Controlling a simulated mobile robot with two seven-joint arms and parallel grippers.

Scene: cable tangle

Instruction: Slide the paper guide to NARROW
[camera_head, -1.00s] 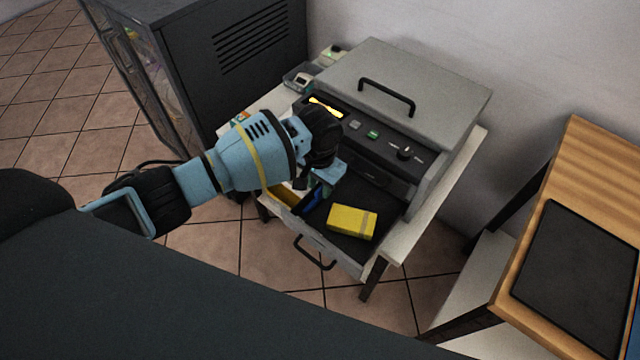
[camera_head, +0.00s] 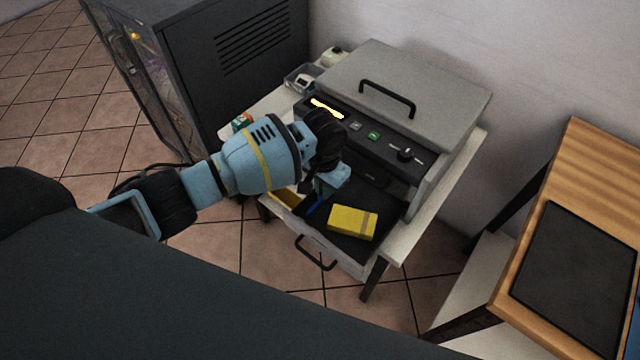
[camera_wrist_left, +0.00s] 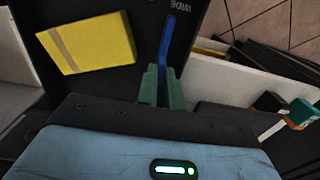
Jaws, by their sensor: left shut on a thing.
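The blue paper guide (camera_wrist_left: 166,40) is a thin upright strip standing in the dark open tray. My left gripper (camera_wrist_left: 161,88) is shut on its near end, with a green finger on each side. In the head view the left gripper (camera_head: 328,184) reaches down into the tray, and only a small part of the guide (camera_head: 315,205) shows below it. The printed word WIDE lies near the guide's far end in the wrist view. A NARROW mark is not visible. My right gripper is out of view.
A yellow pack (camera_head: 352,223) lies in the tray (camera_head: 385,205), apart from the guide; it also shows in the wrist view (camera_wrist_left: 88,43). The grey machine (camera_head: 410,85) with a handled lid stands behind. A dark cabinet (camera_head: 240,70) is at left.

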